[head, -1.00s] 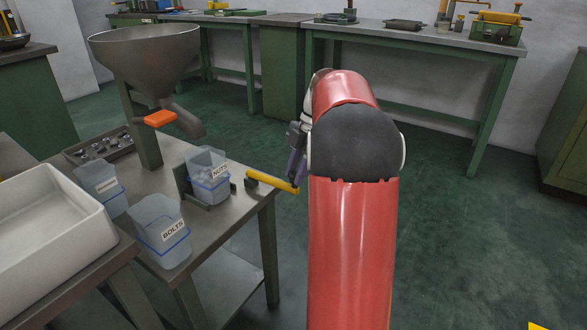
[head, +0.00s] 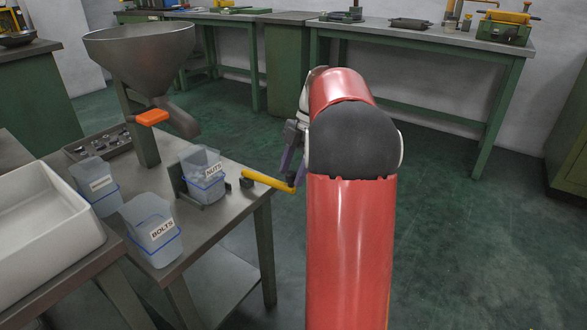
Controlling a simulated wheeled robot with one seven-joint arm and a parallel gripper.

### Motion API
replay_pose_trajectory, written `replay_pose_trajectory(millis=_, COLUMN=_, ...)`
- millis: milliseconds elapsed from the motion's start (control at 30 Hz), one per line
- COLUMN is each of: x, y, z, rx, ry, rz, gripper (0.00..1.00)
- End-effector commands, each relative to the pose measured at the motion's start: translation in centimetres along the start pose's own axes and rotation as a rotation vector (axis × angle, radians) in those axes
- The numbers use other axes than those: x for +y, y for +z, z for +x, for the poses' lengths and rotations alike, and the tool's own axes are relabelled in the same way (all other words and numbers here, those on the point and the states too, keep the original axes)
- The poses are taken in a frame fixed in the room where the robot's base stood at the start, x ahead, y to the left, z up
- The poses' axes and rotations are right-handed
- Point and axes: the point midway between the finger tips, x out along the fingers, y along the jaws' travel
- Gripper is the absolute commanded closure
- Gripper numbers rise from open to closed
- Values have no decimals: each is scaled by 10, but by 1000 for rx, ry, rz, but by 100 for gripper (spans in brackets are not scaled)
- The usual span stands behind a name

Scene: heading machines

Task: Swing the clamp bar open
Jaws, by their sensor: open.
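The yellow clamp bar (head: 266,181) juts out to the right from a small dark mount (head: 246,183) on the bench, past the bench's right edge. Beside the mount, a clear bin labelled NUTS (head: 205,185) stands in a dark metal holder (head: 177,182). My gripper (head: 290,168) is at the bar's free right end, its purple fingers pointing down around there. It is open. My red arm hides much of the gripper, and I cannot tell whether a finger touches the bar.
A grey hopper (head: 140,60) with an orange handle (head: 151,117) stands behind the NUTS bin. A BOLTS bin (head: 152,230), another clear bin (head: 97,188) and a white tray (head: 50,235) are to the left. The floor (head: 450,240) to the right is clear.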

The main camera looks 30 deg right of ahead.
Motion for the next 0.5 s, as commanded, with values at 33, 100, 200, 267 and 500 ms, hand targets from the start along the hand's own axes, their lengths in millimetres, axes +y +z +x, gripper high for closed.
replay_pose_trajectory(millis=33, x=0, y=0, z=0, rx=1, ry=-1, rz=0, gripper=53)
replay_pose_trajectory(millis=100, x=0, y=0, z=0, rx=1, ry=-1, rz=0, gripper=53)
replay_pose_trajectory(millis=200, x=0, y=0, z=-3, rx=1, ry=-1, rz=0, gripper=53)
replay_pose_trajectory(millis=267, x=0, y=0, z=-8, rx=1, ry=0, rz=0, gripper=53)
replay_pose_trajectory(millis=500, x=1, y=0, z=-49, rx=-1, ry=1, rz=0, gripper=53)
